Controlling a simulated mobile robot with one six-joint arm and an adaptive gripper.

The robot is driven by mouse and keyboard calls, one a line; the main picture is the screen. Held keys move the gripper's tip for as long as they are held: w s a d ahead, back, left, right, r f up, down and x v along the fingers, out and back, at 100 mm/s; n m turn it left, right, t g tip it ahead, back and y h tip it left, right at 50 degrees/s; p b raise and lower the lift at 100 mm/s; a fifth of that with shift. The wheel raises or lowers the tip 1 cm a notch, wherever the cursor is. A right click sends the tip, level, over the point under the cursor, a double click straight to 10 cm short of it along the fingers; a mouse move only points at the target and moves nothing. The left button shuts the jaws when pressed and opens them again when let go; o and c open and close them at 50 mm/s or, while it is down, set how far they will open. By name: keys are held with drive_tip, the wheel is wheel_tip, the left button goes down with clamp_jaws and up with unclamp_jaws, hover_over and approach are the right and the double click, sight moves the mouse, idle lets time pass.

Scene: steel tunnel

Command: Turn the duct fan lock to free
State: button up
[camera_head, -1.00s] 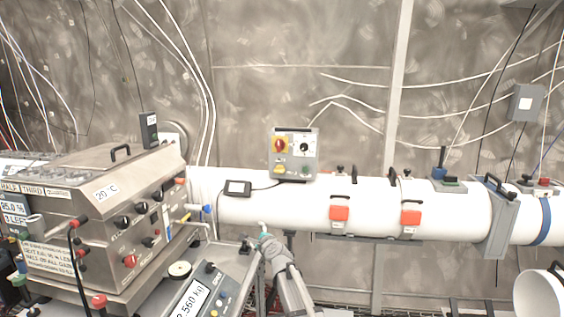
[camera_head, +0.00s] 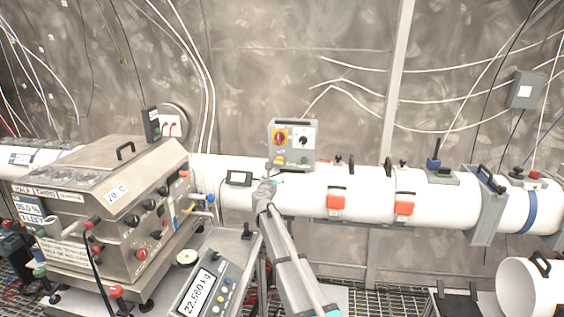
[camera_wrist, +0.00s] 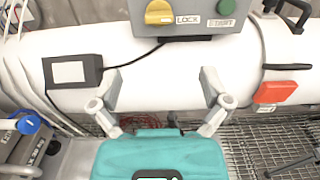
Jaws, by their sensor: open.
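The duct fan control box (camera_head: 292,144) is a grey panel on top of the white duct (camera_head: 300,182). In the wrist view the box's lower part shows at the top, with a yellow knob (camera_wrist: 159,12) beside a LOCK label (camera_wrist: 187,20) and a green button (camera_wrist: 226,7) above a START label. The knob's top is cut off. My gripper (camera_wrist: 160,88) is open and empty, below the box, in front of the duct.
A small black display box (camera_wrist: 73,72) sits on the duct left of my gripper, its cable running to the control box. Orange latches (camera_head: 336,202) and clamps lie right. A steel machine (camera_head: 100,200) and scale (camera_head: 205,285) stand left.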

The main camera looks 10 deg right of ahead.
sight(279, 163)
drive_tip(key=shift+w, duration=0.2)
drive_tip(key=x, duration=1.3)
drive_tip(key=shift+w+d, duration=0.1)
drive_tip(key=shift+w, duration=0.1)
